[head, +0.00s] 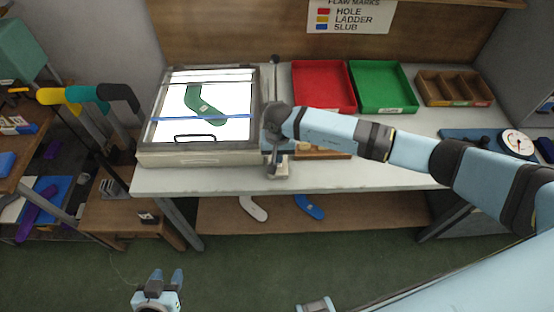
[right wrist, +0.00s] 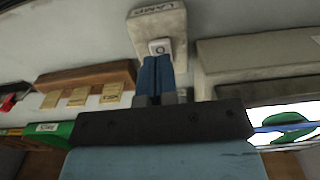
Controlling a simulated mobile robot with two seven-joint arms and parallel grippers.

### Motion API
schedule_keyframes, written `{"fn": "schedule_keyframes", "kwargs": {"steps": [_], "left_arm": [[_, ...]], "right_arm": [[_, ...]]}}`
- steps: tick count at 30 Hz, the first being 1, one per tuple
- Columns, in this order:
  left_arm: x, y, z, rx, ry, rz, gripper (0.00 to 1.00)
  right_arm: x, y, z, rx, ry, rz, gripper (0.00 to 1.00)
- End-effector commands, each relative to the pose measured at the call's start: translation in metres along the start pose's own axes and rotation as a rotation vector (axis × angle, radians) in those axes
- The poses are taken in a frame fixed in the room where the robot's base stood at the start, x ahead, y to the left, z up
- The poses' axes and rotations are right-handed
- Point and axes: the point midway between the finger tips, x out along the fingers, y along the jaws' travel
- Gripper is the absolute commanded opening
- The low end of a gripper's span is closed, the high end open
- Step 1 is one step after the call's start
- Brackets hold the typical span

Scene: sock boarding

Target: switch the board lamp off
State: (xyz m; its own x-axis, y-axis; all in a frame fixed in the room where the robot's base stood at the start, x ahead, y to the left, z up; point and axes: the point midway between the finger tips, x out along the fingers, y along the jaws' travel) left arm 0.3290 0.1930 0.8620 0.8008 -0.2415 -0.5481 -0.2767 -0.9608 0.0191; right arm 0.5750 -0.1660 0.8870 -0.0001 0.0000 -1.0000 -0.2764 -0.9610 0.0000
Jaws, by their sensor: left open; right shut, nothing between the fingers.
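The light board (head: 160,158) at the left of the table glows white, with a green sock (head: 200,103) lying on it under a blue strap. The lit surface and green sock (right wrist: 285,128) also show at the right of the right wrist view. The grey lamp switch box (right wrist: 150,12), labelled LAMP, carries a small white rocker (right wrist: 160,47) marked with a circle. My right gripper (right wrist: 155,62) is shut and empty, its blue fingertips right at the rocker; I cannot tell whether they touch. My left gripper (head: 166,277) is open and empty, low in front of the table.
A red tray (head: 322,84), a green tray (head: 381,86) and a wooden divided box (head: 455,88) stand at the back. A dial scale (head: 516,142) is at the right.

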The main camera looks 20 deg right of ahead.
Motion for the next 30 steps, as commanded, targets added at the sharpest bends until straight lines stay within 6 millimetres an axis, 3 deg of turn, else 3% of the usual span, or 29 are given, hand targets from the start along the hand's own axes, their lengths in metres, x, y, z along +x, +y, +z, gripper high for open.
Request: {"fn": "schedule_keyframes", "kwargs": {"steps": [30], "left_arm": [[0.007,0.000,0.012,0.000,-0.003,0.000,0.43]], "right_arm": [[0.013,0.000,0.000,0.000,0.001,0.000,0.00]]}}
